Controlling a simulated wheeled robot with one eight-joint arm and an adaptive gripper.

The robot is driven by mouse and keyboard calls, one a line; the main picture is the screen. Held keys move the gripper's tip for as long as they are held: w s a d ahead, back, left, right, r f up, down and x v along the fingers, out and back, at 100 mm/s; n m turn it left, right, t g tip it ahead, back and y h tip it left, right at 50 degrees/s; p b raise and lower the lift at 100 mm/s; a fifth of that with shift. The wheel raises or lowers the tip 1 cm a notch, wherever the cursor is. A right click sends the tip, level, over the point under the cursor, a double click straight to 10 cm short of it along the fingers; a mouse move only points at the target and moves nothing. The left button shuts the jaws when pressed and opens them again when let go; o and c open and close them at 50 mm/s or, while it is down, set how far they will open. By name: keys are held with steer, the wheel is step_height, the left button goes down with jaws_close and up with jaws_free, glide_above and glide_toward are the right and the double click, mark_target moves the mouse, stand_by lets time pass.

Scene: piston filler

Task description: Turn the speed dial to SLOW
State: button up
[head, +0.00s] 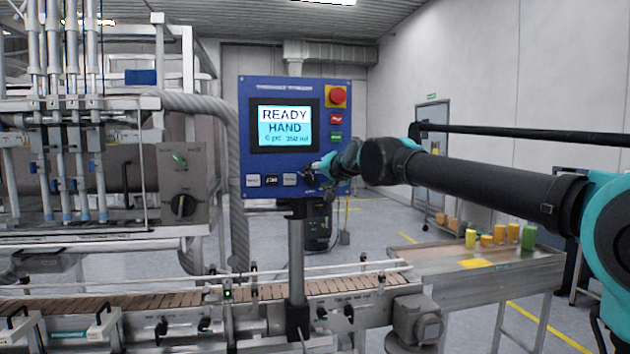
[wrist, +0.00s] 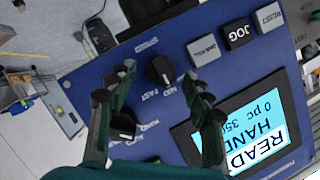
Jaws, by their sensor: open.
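The speed dial (wrist: 161,71) is a round black knob on the blue control panel (head: 245,120), with SPEED, FAST and MID lettering around it in the wrist view. A pale pointer mark shows on the knob, seemingly on the side of the MID and FAST lettering; the exact setting is too small to read. My gripper (wrist: 160,84) is open, its two fingers on either side of the dial in the picture. I cannot tell whether they touch it. In the head view my gripper (head: 316,170) is at the panel's lower right and hides the dial.
The lit screen (head: 284,126) reads READY HAND. A red emergency stop (head: 337,96) is at the panel's upper right. The conveyor (head: 180,300) runs below.

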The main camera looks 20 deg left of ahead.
steer(key=shift+w+a+f, duration=0.15)
steer(key=shift+w+a, duration=0.15)
steer(key=c, duration=1.2)
steer(key=shift+o, duration=0.2)
steer(key=n+h, duration=0.2)
steer(key=n, duration=0.1)
steer(key=shift+s+a+t, duration=0.15)
steer(key=shift+a+t, duration=0.05)
steer(key=shift+t, duration=0.1)
steer(key=n+t+h, duration=0.1)
steer(key=n+h, duration=0.1)
steer(key=n, duration=0.1)
steer(key=shift+a, duration=0.1)
